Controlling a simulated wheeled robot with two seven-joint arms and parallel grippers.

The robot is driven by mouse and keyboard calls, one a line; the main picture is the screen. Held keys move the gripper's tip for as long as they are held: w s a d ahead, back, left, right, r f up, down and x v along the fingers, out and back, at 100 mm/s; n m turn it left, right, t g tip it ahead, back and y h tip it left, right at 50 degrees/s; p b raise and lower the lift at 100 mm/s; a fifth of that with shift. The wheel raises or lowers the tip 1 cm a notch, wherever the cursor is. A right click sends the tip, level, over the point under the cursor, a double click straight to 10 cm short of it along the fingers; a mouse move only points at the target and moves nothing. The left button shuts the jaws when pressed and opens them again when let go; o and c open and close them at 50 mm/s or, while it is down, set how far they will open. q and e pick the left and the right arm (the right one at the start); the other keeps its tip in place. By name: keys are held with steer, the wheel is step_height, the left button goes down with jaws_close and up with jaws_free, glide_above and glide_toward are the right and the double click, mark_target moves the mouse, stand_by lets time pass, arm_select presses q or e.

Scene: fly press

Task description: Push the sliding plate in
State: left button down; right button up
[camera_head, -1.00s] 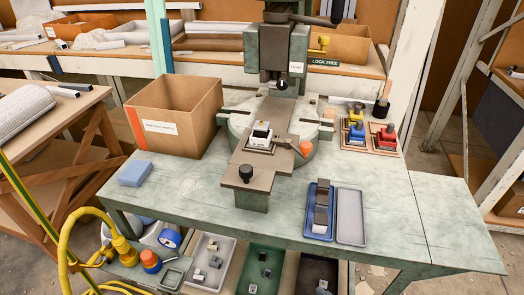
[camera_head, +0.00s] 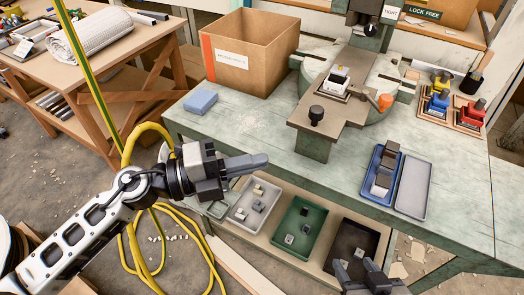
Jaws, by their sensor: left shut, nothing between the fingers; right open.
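The sliding plate (camera_head: 309,128) is a brown metal bar that juts from the fly press (camera_head: 360,112) toward the table's front edge. A black knob (camera_head: 316,114) stands on its near end. A white and black piece (camera_head: 338,80) sits farther back on it, with an orange-tipped handle (camera_head: 384,101) to its right. My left gripper (camera_head: 266,160) is shut and empty, in front of the table, left of and below the plate's near end, apart from it. My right gripper (camera_head: 368,267) shows at the bottom edge, open, in front of the lower shelf; its arm is out of view.
A cardboard box (camera_head: 246,68) and a blue sponge (camera_head: 201,101) are left of the press. A blue tray (camera_head: 380,172) with blocks and a grey tray (camera_head: 413,188) lie on the right. Yellow hoses (camera_head: 142,140) hang at the left. Bins, including a green one (camera_head: 300,225), fill the lower shelf.

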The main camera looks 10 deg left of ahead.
arm_select(q)
steer(key=p, duration=0.2)
glide_toward(324, 135)
steer(key=s+d, duration=0.1)
steer(key=d, duration=0.3)
steer(key=w, duration=0.1)
steer(key=w+d, duration=0.1)
steer(key=w, duration=0.1)
steer(key=shift+b, duration=0.35)
steer(key=shift+w, duration=0.3)
arm_select(e)
steer(key=shift+d, duration=0.25)
